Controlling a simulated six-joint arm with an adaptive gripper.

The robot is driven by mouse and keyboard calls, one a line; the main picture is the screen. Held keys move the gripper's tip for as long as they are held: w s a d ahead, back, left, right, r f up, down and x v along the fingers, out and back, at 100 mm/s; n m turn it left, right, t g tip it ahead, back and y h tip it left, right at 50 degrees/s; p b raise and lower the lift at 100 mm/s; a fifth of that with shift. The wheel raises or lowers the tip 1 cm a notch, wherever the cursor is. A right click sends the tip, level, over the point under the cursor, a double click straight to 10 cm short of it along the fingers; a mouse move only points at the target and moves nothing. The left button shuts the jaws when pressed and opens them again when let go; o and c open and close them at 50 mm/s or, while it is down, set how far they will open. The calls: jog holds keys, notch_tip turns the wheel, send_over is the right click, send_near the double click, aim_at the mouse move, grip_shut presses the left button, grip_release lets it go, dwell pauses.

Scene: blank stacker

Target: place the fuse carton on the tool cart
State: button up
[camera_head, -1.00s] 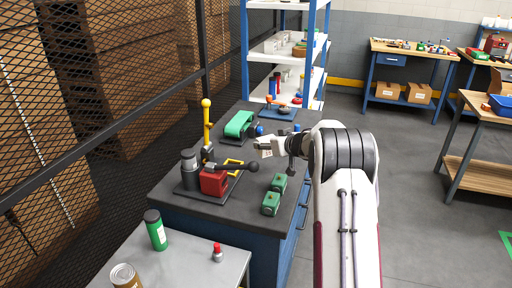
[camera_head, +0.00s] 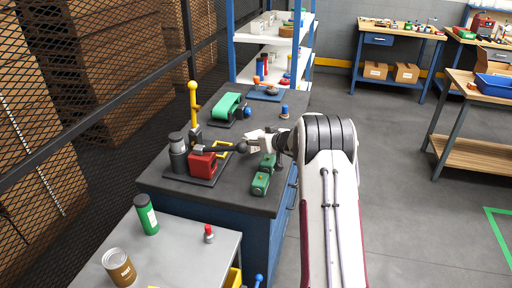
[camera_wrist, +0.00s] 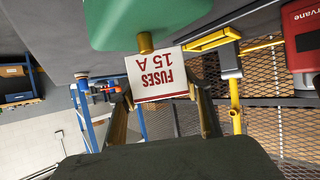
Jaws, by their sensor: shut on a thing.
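The fuse carton (camera_wrist: 155,73) is a small white box with red "FUSES 15 A" lettering, upside down in the wrist view. My gripper (camera_wrist: 160,92) is shut on it, with a finger at each side. In the head view my gripper (camera_head: 250,142) is over the dark-topped blue bench (camera_head: 222,197), beside the green blocks. The carton is small and hard to make out there. The grey-topped table at lower left (camera_head: 185,257), apparently the tool cart, holds a green bottle (camera_head: 146,214), a tan can (camera_head: 119,266) and a small red-capped item (camera_head: 209,234).
A mesh fence (camera_head: 90,120) runs along the left. Bare grey top lies between bottle and red-capped item.

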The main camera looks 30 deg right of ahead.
jog(key=shift+f, duration=1.85)
jog(key=shift+f, duration=0.1)
jog(key=o, duration=1.2)
jog(key=shift+c, duration=0.2)
jog(key=shift+s+r, duration=0.45)
jog(key=shift+s, duration=0.1)
jog(key=shift+v, duration=5.35)
